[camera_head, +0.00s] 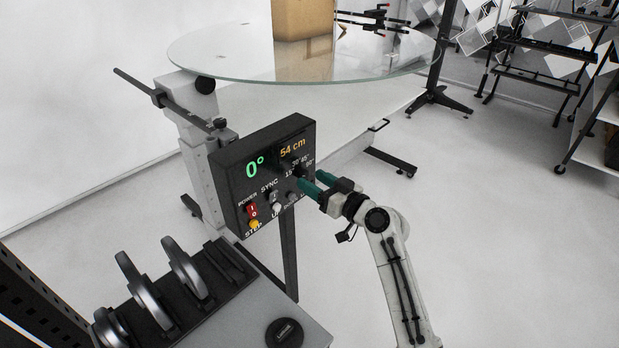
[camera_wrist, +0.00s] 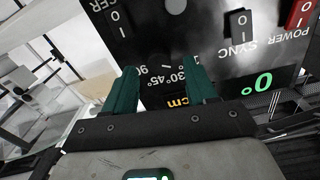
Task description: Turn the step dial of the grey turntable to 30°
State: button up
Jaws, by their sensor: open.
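The grey turntable's black control panel (camera_head: 228,185) faces my arm in the head view and fills the top of the wrist view upside down (camera_wrist: 215,20). Its display reads a green 0° and an orange 54 cm. The step dial's angle labels, with 30° and 45° readable, sit at the panel's right side. The dark dial is hard to tell from the panel, so its setting cannot be read. My gripper (camera_head: 310,183) is open at the panel's right side. In the wrist view its teal fingers (camera_wrist: 160,72) straddle the dial area, and contact cannot be told.
The panel has a red power switch (camera_head: 252,210), a sync switch (camera_head: 272,196) and a yellow button (camera_head: 254,224). A glass disc (camera_head: 220,55) bearing a cardboard box (camera_head: 300,18) overhangs behind. A grey cart (camera_head: 245,315) stands front left.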

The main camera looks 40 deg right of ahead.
jog(key=shift+w, duration=1.1)
jog(key=shift+c, duration=0.5)
jog(key=c, duration=1)
jog(key=shift+o, duration=0.2)
jog(key=m+p, duration=0.1)
jog(key=m, duration=0.3)
jog(key=shift+r, duration=0.1)
jog(key=m+p, duration=0.2)
jog(key=m, duration=0.2)
jog(key=shift+d+m, duration=0.1)
jog(key=shift+m, duration=0.3)
